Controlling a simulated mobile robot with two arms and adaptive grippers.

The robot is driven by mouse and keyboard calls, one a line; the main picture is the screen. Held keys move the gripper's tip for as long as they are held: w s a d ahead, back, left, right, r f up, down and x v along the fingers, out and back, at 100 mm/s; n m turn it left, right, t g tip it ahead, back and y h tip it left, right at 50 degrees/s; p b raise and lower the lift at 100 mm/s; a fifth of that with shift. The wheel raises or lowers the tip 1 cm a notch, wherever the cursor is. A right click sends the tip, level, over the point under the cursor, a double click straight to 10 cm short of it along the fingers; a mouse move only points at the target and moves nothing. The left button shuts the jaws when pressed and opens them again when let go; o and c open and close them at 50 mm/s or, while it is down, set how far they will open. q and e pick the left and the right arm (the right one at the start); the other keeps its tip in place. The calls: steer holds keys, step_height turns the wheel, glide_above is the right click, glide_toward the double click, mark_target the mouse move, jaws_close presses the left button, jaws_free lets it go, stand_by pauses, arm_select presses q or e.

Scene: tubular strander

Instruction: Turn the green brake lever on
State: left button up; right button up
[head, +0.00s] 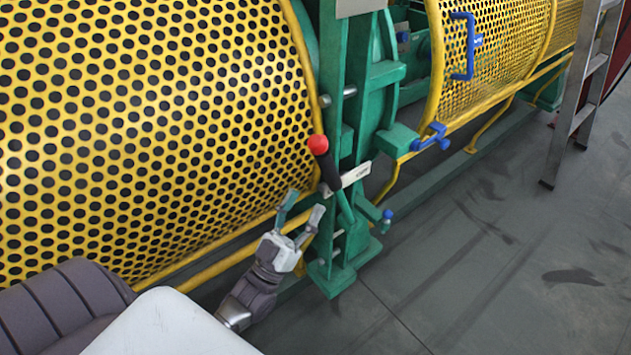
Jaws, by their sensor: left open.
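The green brake lever (346,207) stands on the green machine frame (345,250) near the middle of the head view. It has a black grip and a red ball knob (318,144) at its upper end, and it leans to the upper left. A small white label plate (356,174) sits beside the lever. My left gripper (305,203) is open and empty, its fingers pointing up, just left of and below the black grip. It looks apart from the lever. My right gripper is not in view.
A yellow perforated guard (150,120) fills the left, close to my left gripper. Another yellow guard (500,45) with blue handles (466,45) is at the upper right. A ladder (583,95) stands at the far right. The grey floor (490,270) at the lower right is clear.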

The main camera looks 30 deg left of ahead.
arm_select(q)
steer(key=shift+v, duration=1.55)
